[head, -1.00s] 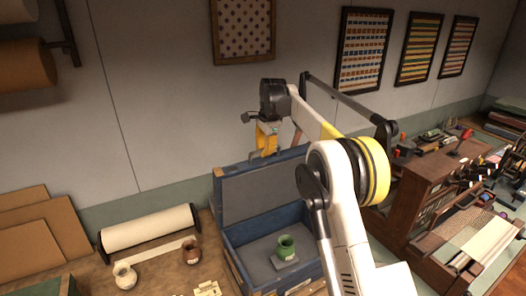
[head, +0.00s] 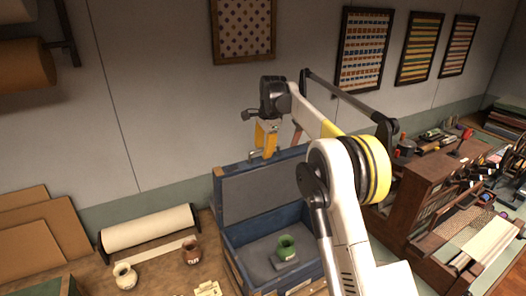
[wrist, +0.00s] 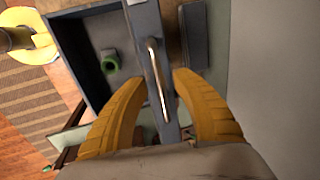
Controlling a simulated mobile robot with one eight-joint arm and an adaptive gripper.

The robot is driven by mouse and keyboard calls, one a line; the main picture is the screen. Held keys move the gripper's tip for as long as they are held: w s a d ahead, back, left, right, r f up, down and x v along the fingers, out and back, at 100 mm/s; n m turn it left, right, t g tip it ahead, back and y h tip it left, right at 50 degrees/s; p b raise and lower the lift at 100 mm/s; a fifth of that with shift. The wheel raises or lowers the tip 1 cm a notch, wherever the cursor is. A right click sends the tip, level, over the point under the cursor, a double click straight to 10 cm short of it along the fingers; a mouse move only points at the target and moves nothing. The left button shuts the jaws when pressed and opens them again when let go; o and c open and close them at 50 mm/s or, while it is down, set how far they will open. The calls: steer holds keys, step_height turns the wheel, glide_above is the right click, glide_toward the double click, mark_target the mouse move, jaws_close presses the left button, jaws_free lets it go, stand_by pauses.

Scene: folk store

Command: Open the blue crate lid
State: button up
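The blue crate (head: 232,262) stands on the table with its lid (head: 262,190) raised nearly upright at the back. In the wrist view the lid (wrist: 143,30) is seen edge-on, with a long metal handle (wrist: 158,80) along it. My gripper (head: 264,150) is just above the lid's top edge. In the wrist view my gripper (wrist: 160,80) has its yellow fingers spread, with the lid edge and handle between them and gaps visible on both sides.
A wall (head: 160,90) rises behind the crate. A white roll (head: 148,228), a cream jar (head: 124,276) and a brown jar (head: 191,251) are to the left. A wooden cabinet (head: 425,190) stands to the right.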

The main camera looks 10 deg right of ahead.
steer(key=v, duration=1.1)
steer(key=shift+s+r, duration=0.15)
steer(key=shift+r, duration=0.05)
steer(key=s+d+f+n+t+b, duration=0.1)
steer(key=s+f+n+b, duration=0.5)
steer(key=s, duration=0.5)
steer(key=s+d+f+n+t+b, duration=0.1)
steer(key=s+f+n+b, duration=0.15)
steer(key=s+b, duration=0.75)
steer(key=s+f+n+t+b, duration=0.2)
steer(key=s+f+n+b, duration=0.4)
steer(key=s+f, duration=1.8)
step_height(320, 180, down, 2)
steer(key=b, duration=0.3)
steer(key=shift+d+t+h, duration=0.3)
steer(key=shift+d+h, duration=0.05)
steer(key=shift+h, duration=0.05)
